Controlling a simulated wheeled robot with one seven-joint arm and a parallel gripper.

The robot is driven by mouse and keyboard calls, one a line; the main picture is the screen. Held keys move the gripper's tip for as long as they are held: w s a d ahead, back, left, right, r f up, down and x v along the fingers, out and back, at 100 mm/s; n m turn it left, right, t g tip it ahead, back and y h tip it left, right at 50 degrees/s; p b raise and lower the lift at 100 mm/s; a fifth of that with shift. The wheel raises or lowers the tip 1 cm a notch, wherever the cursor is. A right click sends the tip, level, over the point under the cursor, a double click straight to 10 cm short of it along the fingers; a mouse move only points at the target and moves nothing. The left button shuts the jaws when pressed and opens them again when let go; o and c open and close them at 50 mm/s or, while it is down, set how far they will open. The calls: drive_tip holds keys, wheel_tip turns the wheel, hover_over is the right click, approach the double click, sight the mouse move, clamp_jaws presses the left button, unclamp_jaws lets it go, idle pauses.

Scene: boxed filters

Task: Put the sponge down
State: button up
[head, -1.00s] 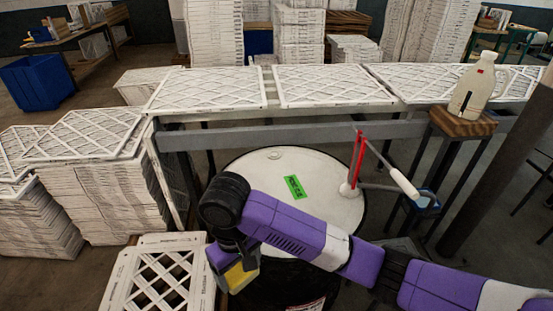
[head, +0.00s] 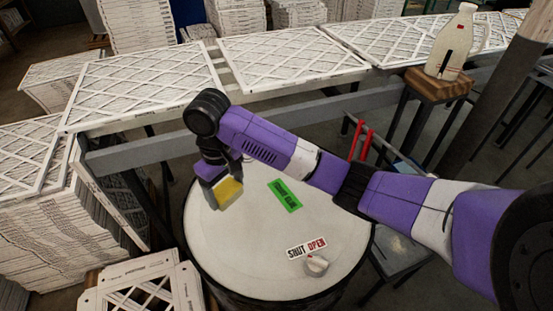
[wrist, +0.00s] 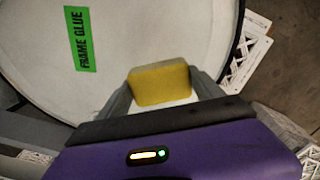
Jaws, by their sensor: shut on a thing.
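A yellow sponge (head: 228,190) is between the fingers of my gripper (head: 218,190), which is shut on it. The sponge also shows in the wrist view (wrist: 160,84), with a grey finger on each side. In the head view the sponge is over the left part of the round white drum top (head: 240,245). I cannot tell whether it touches the top. The drum top fills much of the wrist view too (wrist: 130,35).
The drum top bears a green "FRAME GLUE" label (head: 285,196), a "SHUT OPEN" label (head: 306,248) and a knob (head: 316,265). Framed filters (head: 150,85) lie on the bench behind. A white jug (head: 455,45) stands on a wooden stool (head: 437,85). The drum top's middle is clear.

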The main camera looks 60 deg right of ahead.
drive_tip(key=d+r+m+p, duration=0.1)
drive_tip(key=d+r, duration=0.3)
drive_tip(key=d, duration=0.4)
drive_tip(key=s+d+r+p, duration=0.15)
drive_tip(key=d+r, duration=0.25)
drive_tip(key=d, duration=0.4)
drive_tip(key=d+r+m+p, duration=0.1)
drive_tip(key=d+r, duration=0.3)
drive_tip(key=d, duration=0.4)
wheel_tip(320, 180, down, 14)
drive_tip(key=b, duration=0.3)
drive_tip(key=shift+r, duration=0.15)
drive_tip(key=shift+f, duration=2.8)
drive_tip(key=shift+a+f, duration=0.1)
drive_tip(key=shift+f, duration=0.05)
drive_tip(key=o, duration=1.5)
drive_tip(key=shift+c, duration=0.2)
